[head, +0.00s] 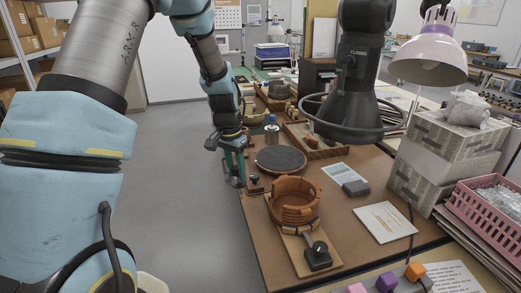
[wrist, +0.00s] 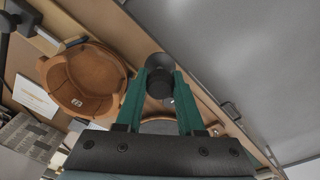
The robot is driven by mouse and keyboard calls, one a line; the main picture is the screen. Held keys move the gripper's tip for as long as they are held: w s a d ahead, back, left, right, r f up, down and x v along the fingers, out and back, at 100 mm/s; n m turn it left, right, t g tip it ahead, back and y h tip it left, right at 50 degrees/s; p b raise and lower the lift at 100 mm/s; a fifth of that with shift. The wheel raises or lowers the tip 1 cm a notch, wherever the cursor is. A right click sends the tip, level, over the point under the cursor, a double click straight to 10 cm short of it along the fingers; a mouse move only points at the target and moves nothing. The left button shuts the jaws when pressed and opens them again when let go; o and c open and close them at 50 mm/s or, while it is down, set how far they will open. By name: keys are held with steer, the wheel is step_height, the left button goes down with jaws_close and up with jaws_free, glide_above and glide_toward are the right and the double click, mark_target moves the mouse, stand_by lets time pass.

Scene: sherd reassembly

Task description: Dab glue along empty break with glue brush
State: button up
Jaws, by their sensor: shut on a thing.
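The terracotta pot (head: 296,203), with a jagged, gapped upper edge, stands on a wooden board (head: 292,252) with a black clamp. In the wrist view the pot (wrist: 84,83) lies left of my fingers, seen from above, apart from them. My gripper (head: 237,174) points down beside the table's left edge, left of the round dark turntable. In the wrist view my gripper (wrist: 160,86) is shut on a dark, round-ended handle (wrist: 159,84), which I take to be the glue brush. Its bristles and any glue are not visible.
The dark turntable (head: 280,160) lies behind the pot. A blue-topped jar (head: 271,131) stands behind it. A ring-mounted black device (head: 355,110) and a lamp (head: 430,55) overhang the right side. A card (head: 385,222) lies right of the pot. Floor is clear at left.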

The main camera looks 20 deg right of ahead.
steer(key=s+d+r+m, duration=0.35)
steer(key=d+r, duration=0.25)
steer(key=r, duration=0.2)
steer(key=shift+d+f+b, duration=1.05)
steer(key=shift+f+b, duration=2.05)
steer(key=shift+f, duration=1.5)
steer(key=shift+s, duration=3.55)
step_height(320, 180, up, 9)
steer(key=a+p, duration=0.2)
steer(key=p, duration=0.4)
steer(key=shift+w+a+n, duration=0.15)
steer(key=shift+a+n, duration=0.2)
steer(key=shift+a, duration=0.05)
steer(key=shift+r, duration=0.15)
